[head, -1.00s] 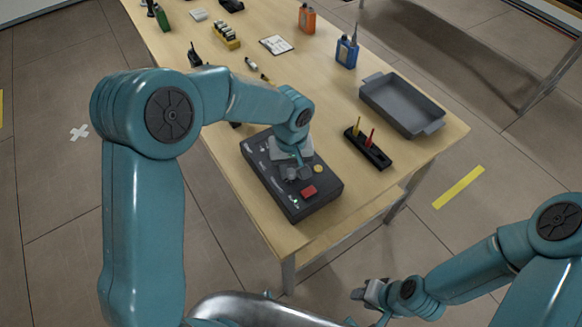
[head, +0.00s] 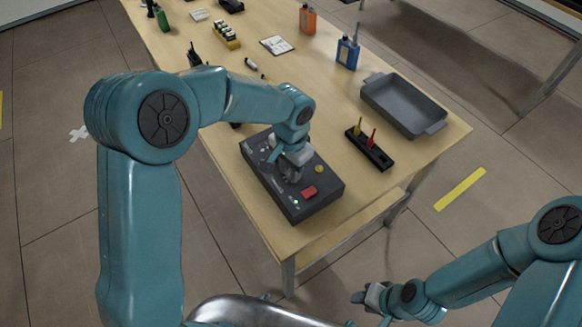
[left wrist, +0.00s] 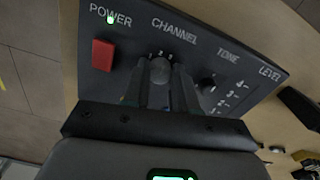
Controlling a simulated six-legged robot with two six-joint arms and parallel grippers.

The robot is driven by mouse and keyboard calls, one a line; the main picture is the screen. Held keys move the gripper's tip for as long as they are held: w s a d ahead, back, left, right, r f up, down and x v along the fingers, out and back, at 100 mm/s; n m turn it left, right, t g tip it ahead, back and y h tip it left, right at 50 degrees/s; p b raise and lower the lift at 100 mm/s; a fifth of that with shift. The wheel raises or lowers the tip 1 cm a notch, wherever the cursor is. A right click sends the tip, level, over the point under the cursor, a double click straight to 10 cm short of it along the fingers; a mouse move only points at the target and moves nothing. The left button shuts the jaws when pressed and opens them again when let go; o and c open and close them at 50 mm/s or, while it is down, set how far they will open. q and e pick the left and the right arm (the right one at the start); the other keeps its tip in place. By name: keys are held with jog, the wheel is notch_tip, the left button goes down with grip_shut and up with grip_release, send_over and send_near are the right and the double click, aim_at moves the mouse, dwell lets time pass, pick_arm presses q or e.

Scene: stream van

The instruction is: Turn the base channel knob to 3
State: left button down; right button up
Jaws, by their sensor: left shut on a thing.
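My left gripper (head: 291,174) points down at the panel. In the left wrist view its fingers are shut on the grey channel knob (left wrist: 160,68) under CHANNEL. Small numerals show just above the knob; its pointer is hidden, so its setting cannot be read. My right gripper (head: 372,298) is off the table at the lower right, its jaws unclear.
A black holder (head: 372,152) with a yellow and a red tool stands right of the base. A grey tray (head: 405,106) is behind it at the table edge. A marker (head: 253,66) lies on the table.

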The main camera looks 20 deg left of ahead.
pick_arm(q)
jog(key=shift+w+m, duration=0.15)
jog(key=shift+m, duration=2.15)
jog(key=c, duration=0.9)
grip_release()
notch_tip(320, 180, up, 16)
jog(key=shift+r, duration=0.2)
